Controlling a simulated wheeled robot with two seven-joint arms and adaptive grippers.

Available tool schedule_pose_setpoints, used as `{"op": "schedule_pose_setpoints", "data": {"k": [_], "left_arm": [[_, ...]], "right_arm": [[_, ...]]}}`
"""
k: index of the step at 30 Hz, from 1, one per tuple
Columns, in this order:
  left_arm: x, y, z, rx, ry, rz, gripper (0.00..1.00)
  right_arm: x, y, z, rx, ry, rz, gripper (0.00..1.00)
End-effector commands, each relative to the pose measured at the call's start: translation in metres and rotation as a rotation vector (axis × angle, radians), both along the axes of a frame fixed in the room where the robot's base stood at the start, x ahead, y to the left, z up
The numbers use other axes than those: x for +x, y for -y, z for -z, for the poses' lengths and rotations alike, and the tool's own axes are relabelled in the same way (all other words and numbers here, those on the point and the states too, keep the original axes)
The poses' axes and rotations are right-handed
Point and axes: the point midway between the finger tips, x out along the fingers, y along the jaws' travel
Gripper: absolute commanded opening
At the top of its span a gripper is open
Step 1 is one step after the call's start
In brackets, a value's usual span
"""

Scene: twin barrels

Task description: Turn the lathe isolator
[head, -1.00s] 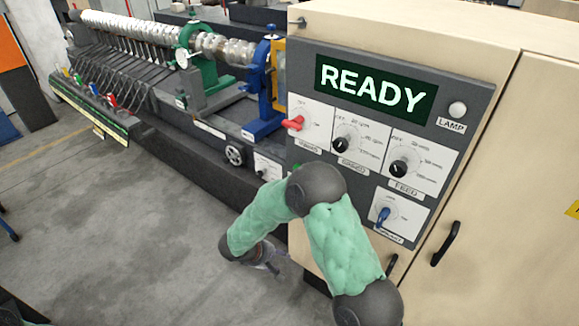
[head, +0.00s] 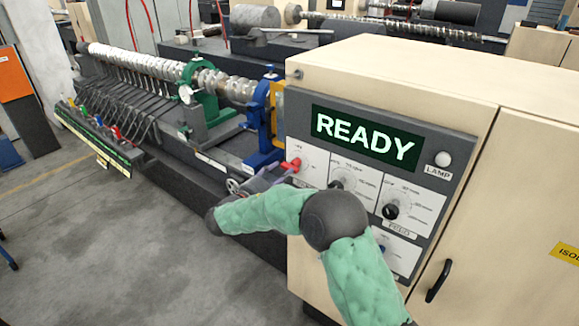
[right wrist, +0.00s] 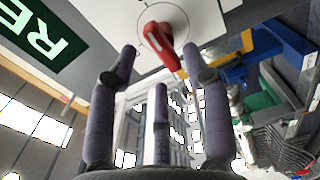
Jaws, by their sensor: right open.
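A red lever knob (head: 292,165) sits on a white plate at the upper left of the grey control panel (head: 452,165). In the right wrist view the red knob (right wrist: 160,42) is near the top, with its handle slanting down and right. My right gripper (head: 262,181) is just left of and below this knob in the head view. Its purple fingers (right wrist: 160,62) are spread around the line to the knob, open and empty, and appear apart from it. A yellow label reading "ISOL" (head: 568,254) is cut off at the right edge. My left gripper is out of view.
The panel also has a green READY display (head: 362,138), a lamp (head: 443,159), and black knobs (head: 390,211). My right arm partly covers the lower panel. The lathe (head: 200,85) runs behind on the left. A black door handle (head: 440,281) sticks out at right.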

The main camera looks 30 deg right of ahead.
Motion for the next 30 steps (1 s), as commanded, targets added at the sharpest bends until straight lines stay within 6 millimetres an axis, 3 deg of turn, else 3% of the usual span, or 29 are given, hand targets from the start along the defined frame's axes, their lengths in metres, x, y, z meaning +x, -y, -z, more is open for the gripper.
{"op": "schedule_pose_setpoints", "data": {"k": [3,9,21,22,27,30], "left_arm": [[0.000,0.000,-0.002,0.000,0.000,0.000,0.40],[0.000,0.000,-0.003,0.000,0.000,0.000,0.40],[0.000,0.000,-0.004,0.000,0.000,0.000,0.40],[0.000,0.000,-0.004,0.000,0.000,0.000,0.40],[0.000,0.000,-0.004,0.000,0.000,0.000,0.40],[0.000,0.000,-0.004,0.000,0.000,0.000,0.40]], "right_arm": [[0.007,0.019,0.000,0.000,0.000,0.002,0.49],[0.016,0.040,0.000,0.001,0.000,0.001,0.49],[0.019,0.046,0.000,0.001,-0.002,-0.001,0.49],[0.019,0.046,0.000,0.001,-0.002,-0.001,0.46],[0.019,0.046,0.000,0.001,-0.002,-0.001,0.00],[0.019,0.046,0.000,0.001,0.000,-0.001,0.00]]}}
